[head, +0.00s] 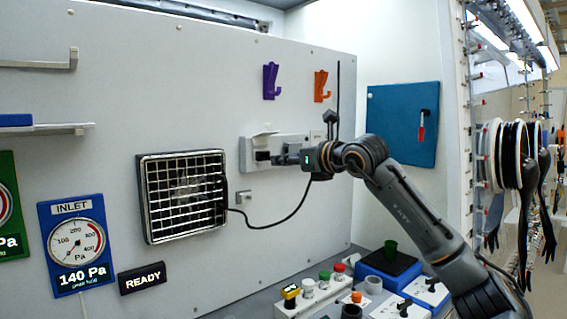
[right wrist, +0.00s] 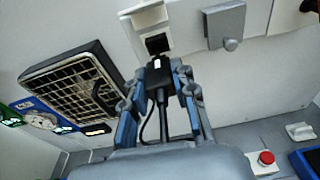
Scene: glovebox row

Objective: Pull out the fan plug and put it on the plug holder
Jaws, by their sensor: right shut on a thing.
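The black fan plug (right wrist: 160,80) is between the fingers of my right gripper (right wrist: 160,88), which is shut on it. In the right wrist view its front faces the black socket opening (right wrist: 157,44), seemingly with a small gap. In the head view my right gripper (head: 286,158) is level with the white socket box (head: 248,155), whose flap is raised; the plug is hard to make out there. The black cord (head: 283,218) hangs in a curve to the fan (head: 185,195). A small grey bracket (head: 244,197), possibly the plug holder, is below the socket. My left gripper is not in view.
Purple (head: 271,82) and orange (head: 321,86) hooks are on the wall above. A blue panel (head: 403,122) is at the right. The wall between fan and socket is mostly clear.

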